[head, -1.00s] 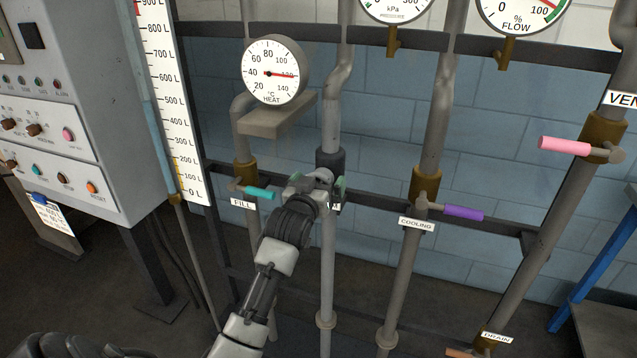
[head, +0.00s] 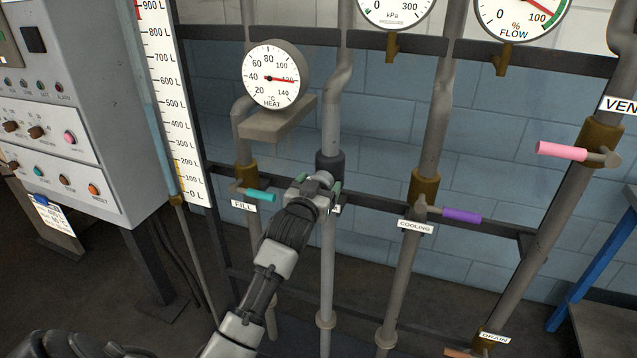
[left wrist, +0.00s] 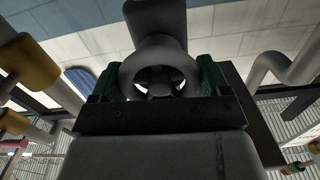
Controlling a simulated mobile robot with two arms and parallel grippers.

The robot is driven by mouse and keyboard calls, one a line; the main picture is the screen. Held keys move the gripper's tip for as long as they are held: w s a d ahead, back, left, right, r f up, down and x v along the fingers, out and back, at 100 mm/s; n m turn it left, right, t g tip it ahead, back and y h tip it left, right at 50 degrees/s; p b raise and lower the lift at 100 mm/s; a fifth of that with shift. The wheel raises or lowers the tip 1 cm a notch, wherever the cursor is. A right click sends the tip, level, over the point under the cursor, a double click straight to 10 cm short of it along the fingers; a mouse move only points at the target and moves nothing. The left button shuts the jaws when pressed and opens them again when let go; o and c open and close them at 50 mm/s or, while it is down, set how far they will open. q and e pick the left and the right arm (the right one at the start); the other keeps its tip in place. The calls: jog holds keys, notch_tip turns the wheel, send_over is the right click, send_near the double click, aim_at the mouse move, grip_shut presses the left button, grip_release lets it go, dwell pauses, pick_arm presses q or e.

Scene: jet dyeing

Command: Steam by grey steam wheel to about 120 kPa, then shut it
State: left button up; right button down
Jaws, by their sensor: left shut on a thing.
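The grey steam wheel (left wrist: 160,75) shows in the left wrist view as a round ring with spokes. It sits between the green-padded fingers of my left gripper (left wrist: 158,82). In the head view my left gripper (head: 323,190) is at the middle pipe, just below its dark grey valve body (head: 329,165), and covers most of the wheel. The gripper is shut on the wheel. The pressure gauge (head: 396,8), marked kPa, is cut off by the top edge, and I cannot read its needle. My right gripper is not in view.
The teal fill handle (head: 260,195) is close on the left and the purple cooling handle (head: 462,215) on the right. A pink handle (head: 561,151) is at the far right pipe. The heat gauge (head: 275,76) on its bracket is above left. A control cabinet (head: 60,110) stands left.

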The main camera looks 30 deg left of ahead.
pick_arm(q)
jog(key=m+p, duration=0.1)
jog(key=m, duration=0.2)
jog(key=shift+r+p, duration=0.1)
jog(key=shift+p, duration=0.25)
jog(key=shift+d+m+p, duration=0.1)
jog(key=shift+m+p, duration=0.5)
jog(key=shift+m, duration=1.3)
jog(key=o, duration=0.9)
jog(key=shift+s+d+f, duration=0.1)
jog(key=shift+s+f, duration=0.15)
jog(key=shift+s, duration=0.05)
jog(key=b+v, duration=0.1)
jog(key=v, duration=0.9)
jog(key=shift+r+b, duration=0.1)
jog(key=shift+b, duration=0.2)
